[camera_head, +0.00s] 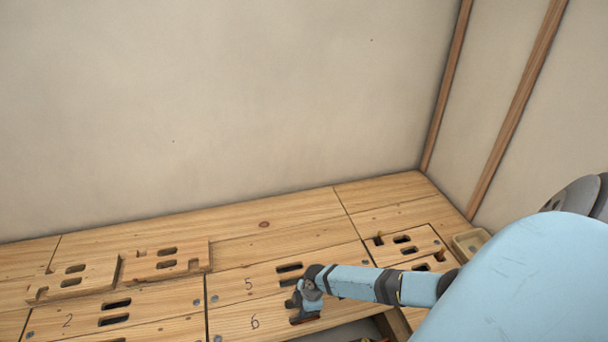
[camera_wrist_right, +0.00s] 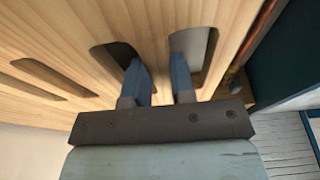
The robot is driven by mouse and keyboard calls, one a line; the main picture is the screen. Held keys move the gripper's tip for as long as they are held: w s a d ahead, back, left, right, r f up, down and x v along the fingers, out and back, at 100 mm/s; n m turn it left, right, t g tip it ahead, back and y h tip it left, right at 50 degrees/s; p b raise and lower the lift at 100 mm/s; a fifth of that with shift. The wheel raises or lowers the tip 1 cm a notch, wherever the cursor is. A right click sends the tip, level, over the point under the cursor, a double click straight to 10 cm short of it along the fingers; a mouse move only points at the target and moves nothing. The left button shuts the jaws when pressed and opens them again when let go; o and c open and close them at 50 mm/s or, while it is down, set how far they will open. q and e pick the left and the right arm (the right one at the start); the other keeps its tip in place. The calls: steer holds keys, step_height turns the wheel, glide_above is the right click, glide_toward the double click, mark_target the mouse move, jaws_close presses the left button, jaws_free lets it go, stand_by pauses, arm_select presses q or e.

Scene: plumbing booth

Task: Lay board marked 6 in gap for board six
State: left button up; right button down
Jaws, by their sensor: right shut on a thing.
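The board marked 6 (camera_head: 240,315) lies at the bottom middle of the head view, alongside the board marked 5 (camera_head: 235,284). It looks level, but I cannot tell whether it is fully seated. My right gripper (camera_head: 306,300) is at the board's slots. In the wrist view, the fingers of my right gripper (camera_wrist_right: 158,82) reach into two slots and are shut on the wood strip between them. That board (camera_wrist_right: 75,40) fills much of the wrist view. The gap under the board is mostly hidden. My left gripper is not in view.
A dark opening (camera_head: 356,331) shows right of board 6. Loose slotted boards (camera_head: 165,262) lie on the deck at left, and another slotted board (camera_head: 408,243) is at right beside a small tray (camera_head: 470,242). The board marked 2 (camera_head: 85,318) is at left. A wall (camera_head: 220,100) closes the back.

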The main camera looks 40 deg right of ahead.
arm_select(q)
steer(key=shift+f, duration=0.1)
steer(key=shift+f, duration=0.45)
arm_select(e)
steer(key=shift+f, duration=0.1)
